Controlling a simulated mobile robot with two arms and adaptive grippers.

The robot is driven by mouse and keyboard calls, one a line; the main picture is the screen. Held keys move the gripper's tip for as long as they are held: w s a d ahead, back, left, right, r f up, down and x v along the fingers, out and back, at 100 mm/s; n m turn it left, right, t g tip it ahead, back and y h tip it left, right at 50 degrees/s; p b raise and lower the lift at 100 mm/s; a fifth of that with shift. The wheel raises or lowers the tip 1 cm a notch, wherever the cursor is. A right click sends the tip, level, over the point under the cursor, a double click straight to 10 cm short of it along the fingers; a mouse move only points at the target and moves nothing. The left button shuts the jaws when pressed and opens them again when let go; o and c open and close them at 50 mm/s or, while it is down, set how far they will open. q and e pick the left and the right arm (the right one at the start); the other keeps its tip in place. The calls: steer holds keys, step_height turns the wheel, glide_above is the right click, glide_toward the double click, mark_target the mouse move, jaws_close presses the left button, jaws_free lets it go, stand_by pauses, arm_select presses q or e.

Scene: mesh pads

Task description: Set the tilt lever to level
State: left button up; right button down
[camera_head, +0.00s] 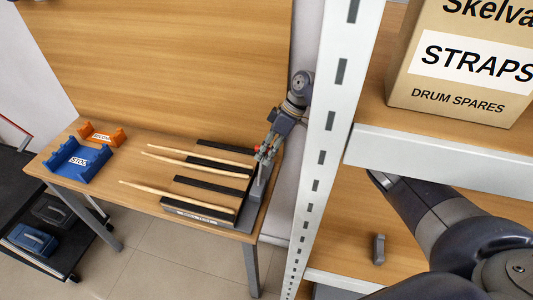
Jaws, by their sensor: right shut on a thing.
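My right gripper (263,153) is at the right end of the wooden table, beside the black rack (200,217). It is shut on what looks like the tilt lever, with small red parts showing at the fingers. The lever is mostly hidden by the gripper, and its angle cannot be told. A grey upright (256,190) stands just below the fingers. The rack has dark bars and holds several pale tapered sticks (175,196) pointing left. My left gripper is not in view.
A blue holder (72,165) and an orange holder (100,137) stand on the table's left part. A white perforated shelf post (326,135) stands in front of my right arm. A labelled cardboard box (460,70) sits on the upper shelf. A dark cart is at far left.

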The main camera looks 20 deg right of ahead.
steer(key=shift+w+d+r, duration=0.1)
steer(key=shift+w, duration=0.15)
steer(key=c, duration=1.6)
jaws_free()
steer(key=o, duration=0.3)
steer(key=shift+w, duration=0.1)
steer(key=shift+w+f, duration=0.1)
steer(key=shift+f, duration=0.1)
steer(key=shift+r, duration=0.6)
step_height(320, 180, up, 9)
steer(key=shift+f, duration=0.1)
